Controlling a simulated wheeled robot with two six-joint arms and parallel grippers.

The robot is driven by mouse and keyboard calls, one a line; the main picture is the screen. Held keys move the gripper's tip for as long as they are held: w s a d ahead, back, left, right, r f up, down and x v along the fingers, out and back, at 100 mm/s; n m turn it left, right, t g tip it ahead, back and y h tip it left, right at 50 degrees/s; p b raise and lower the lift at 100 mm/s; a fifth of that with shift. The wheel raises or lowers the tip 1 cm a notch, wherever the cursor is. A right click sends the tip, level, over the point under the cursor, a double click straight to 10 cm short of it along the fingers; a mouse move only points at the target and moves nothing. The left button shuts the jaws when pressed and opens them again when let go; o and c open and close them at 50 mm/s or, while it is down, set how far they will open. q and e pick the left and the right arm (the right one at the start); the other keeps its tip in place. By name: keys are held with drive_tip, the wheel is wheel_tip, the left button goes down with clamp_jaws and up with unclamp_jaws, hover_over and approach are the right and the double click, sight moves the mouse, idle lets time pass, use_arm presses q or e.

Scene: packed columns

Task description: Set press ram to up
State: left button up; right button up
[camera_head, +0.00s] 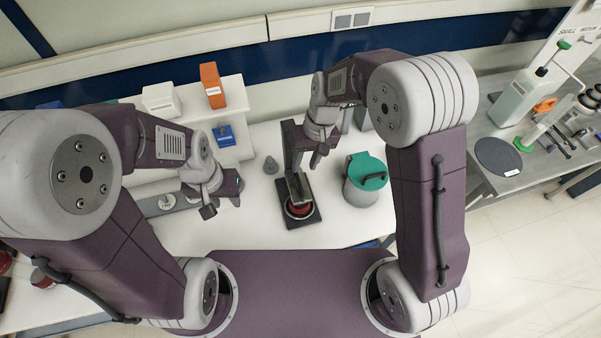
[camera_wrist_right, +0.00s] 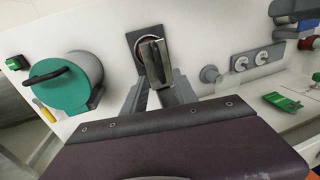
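The press (camera_head: 290,147) is a dark upright column on a black base plate, standing on the white bench. Its grey metal ram (camera_head: 299,187) sits low, just above a red round piece (camera_head: 300,210); I cannot tell if they touch. The ram also shows in the right wrist view (camera_wrist_right: 154,62). My right gripper (camera_head: 307,163) is behind and above the ram. In the wrist view its two fingers are spread with nothing between them, pointing towards the press. My left gripper (camera_head: 222,204) is over the bench left of the press, fingers apart and empty.
A green-lidded pot (camera_head: 363,183) stands close to the right of the press. A small grey cone-shaped piece (camera_head: 270,165) stands to its left. A plate with round dials (camera_wrist_right: 258,59) lies near it. An orange box (camera_head: 212,86) and a blue item (camera_head: 225,135) sit further left.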

sight(299, 180)
drive_tip(key=f, duration=0.2)
drive_tip(key=a+f+p, duration=0.1)
drive_tip(key=f, duration=0.4)
drive_tip(key=shift+a, duration=0.25)
drive_tip(key=shift+s+d, duration=0.1)
clamp_jaws()
idle(0.9)
